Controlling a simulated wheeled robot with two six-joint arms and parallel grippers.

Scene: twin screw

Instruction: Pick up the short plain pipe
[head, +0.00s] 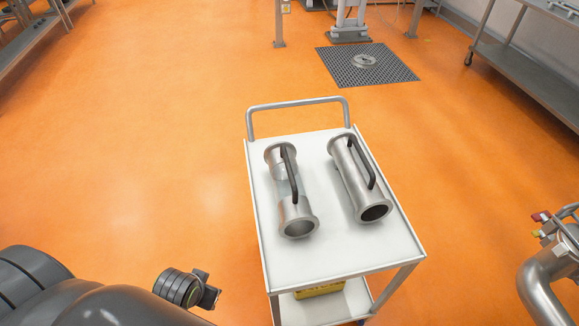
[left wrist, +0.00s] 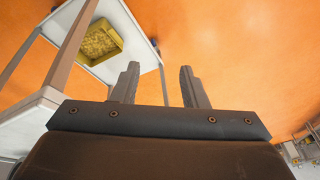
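Two metal pipes with flanged ends and dark handles lie side by side on the white cart top (head: 325,255). The right pipe (head: 349,170) is plain steel along its length. The left pipe (head: 297,212) has a clear, glass-like middle section. My left gripper (left wrist: 159,85) is open and empty in the left wrist view, over the floor beside the cart. In the head view my left arm comes in at the lower left, well apart from both pipes. My right gripper is not in view.
The cart has a raised push handle (head: 297,103) at its far end. A yellow bin (left wrist: 101,41) sits on its lower shelf. Metal pipework with valves (head: 546,277) stands at the right edge. Orange floor around the cart is clear; a dark floor mat (head: 340,70) lies beyond.

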